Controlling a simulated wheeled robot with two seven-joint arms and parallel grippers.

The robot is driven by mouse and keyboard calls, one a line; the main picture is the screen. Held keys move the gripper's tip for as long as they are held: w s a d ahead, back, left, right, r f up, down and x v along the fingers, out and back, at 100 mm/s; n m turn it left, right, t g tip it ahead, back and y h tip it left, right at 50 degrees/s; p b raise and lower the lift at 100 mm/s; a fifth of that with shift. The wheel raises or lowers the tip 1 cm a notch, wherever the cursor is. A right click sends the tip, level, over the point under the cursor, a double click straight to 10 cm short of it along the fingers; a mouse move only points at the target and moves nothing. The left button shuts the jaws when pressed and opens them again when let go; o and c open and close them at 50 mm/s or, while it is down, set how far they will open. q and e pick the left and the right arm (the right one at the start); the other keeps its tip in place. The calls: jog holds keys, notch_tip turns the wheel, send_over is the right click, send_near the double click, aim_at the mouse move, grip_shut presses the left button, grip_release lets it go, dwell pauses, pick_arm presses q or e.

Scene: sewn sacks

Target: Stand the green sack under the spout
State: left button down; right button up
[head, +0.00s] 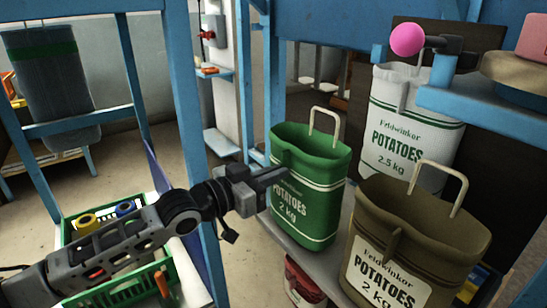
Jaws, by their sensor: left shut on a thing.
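The green sack (320,200), labelled potatoes 2 kg, stands roughly upright with its mouth open and a pale wire handle above it. My left gripper (268,182) reaches in from the left and is shut on the sack's left side; its fingertips are partly hard to make out against the cloth. The sack is at the left end of a grey shelf (343,228); whether its base touches the shelf is hard to tell. I cannot pick out the spout with certainty. My right gripper is not in view.
A brown sack (440,235) stands close at front right, and a white sack (425,115) behind. A pink ball knob (407,39) is above the white sack. A blue post (187,100) rises near my left arm. A green crate (150,277) is at lower left.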

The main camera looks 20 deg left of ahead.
pick_arm(q)
jog(key=shift+r, duration=0.1)
dwell(0.3)
jog(key=shift+f, duration=0.2)
jog(key=c, duration=1.6)
grip_release()
jog(key=shift+f, duration=0.3)
jog(key=v, duration=1.6)
jog(key=shift+b, duration=0.3)
